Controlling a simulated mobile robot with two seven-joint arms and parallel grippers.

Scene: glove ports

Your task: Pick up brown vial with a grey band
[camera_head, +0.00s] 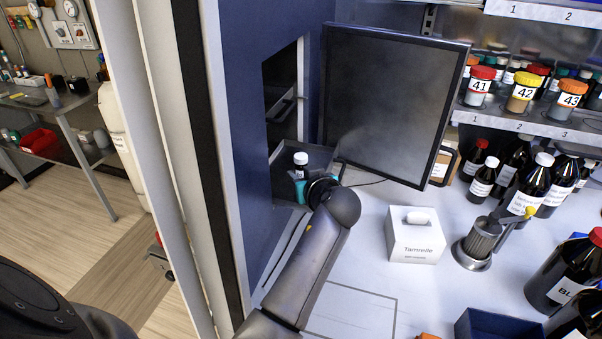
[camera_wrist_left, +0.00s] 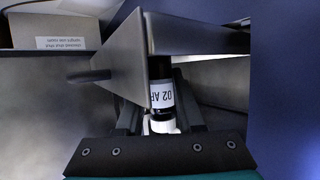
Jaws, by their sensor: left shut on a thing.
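A small dark brown vial (camera_head: 300,171) with a white cap stands upright in the grey hatch recess in the blue wall, in the head view. In the left wrist view the vial (camera_wrist_left: 161,96) shows a pale printed label; I cannot make out a grey band. My left gripper (camera_head: 303,181) reaches into the recess from the front. In the left wrist view its two dark fingers (camera_wrist_left: 161,118) are on either side of the vial near the cap, shut on it. My right gripper is not in view.
An open dark door panel (camera_head: 390,105) stands right of the opening (camera_head: 284,100). Several brown bottles crowd the right side. Numbered jars line the shelf (camera_head: 540,126).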

